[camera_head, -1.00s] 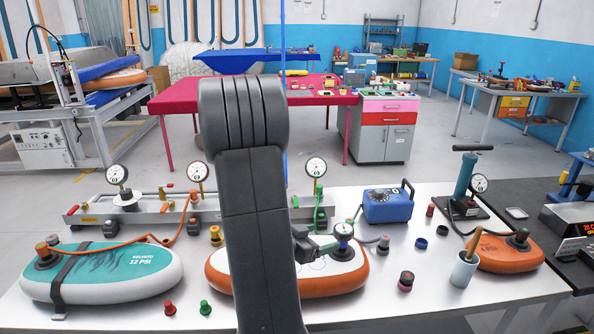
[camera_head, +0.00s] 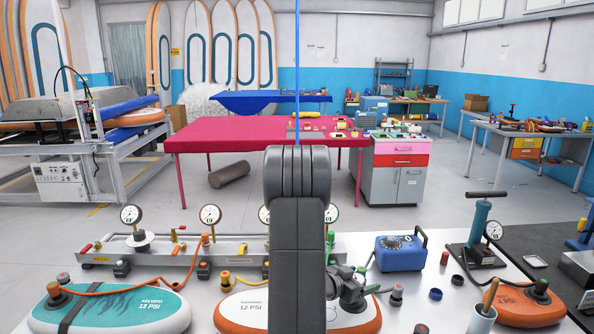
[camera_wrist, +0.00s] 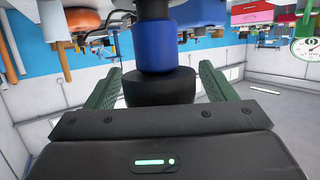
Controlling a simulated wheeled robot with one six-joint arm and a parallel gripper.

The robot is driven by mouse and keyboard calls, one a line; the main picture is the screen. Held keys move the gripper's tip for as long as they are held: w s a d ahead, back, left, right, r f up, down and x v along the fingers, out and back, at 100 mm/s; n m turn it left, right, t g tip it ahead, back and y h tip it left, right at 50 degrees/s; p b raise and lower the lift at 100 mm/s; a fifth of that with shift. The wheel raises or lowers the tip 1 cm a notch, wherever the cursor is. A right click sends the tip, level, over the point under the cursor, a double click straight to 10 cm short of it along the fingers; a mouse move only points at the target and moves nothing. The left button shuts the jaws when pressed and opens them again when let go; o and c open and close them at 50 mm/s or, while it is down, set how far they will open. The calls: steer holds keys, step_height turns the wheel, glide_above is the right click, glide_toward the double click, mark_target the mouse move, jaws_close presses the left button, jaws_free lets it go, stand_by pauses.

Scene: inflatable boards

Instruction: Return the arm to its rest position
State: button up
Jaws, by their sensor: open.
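My arm (camera_head: 298,240) stands upright in the middle of the head view, in front of the bench. Its dark lower end (camera_head: 350,288) is over the white-and-orange board (camera_head: 245,310), which it partly hides. In the wrist view my gripper (camera_wrist: 160,72) is open, with green fingers spread left and right. A blue and black cylindrical fitting (camera_wrist: 168,45) shows between the fingers. I cannot tell whether they touch it. The fingertips cannot be made out in the head view.
A teal board (camera_head: 120,308) lies at the left and an orange board (camera_head: 530,308) at the right. Behind them is a rail (camera_head: 180,250) with gauges. A blue box (camera_head: 400,252) and a hand pump (camera_head: 477,235) stand to the right. A red table (camera_head: 230,133) stands beyond.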

steer(key=shift+f, duration=0.2)
steer(key=shift+a+f+b, duration=0.1)
steer(key=shift+f+b, duration=0.1)
steer(key=shift+b, duration=0.1)
steer(key=shift+s+a+r, duration=0.1)
steer(key=shift+s+a, duration=0.05)
steer(key=shift+a, duration=0.15)
steer(key=b+v, duration=0.2)
steer(key=v, duration=1.1)
steer(key=p+x, duration=0.2)
steer(key=x, duration=1.1)
steer(key=shift+s+r, duration=0.1)
steer(key=r+p, duration=0.1)
steer(key=r, duration=0.1)
steer(key=p, duration=0.1)
steer(key=shift+w+d+r+p, duration=0.3)
steer(key=shift+d+r, duration=0.1)
steer(key=shift+f+b, duration=0.2)
steer(key=shift+b, duration=0.35)
step_height(320, 180, up, 6)
steer(key=p, duration=0.4)
steer(key=shift+f, duration=0.1)
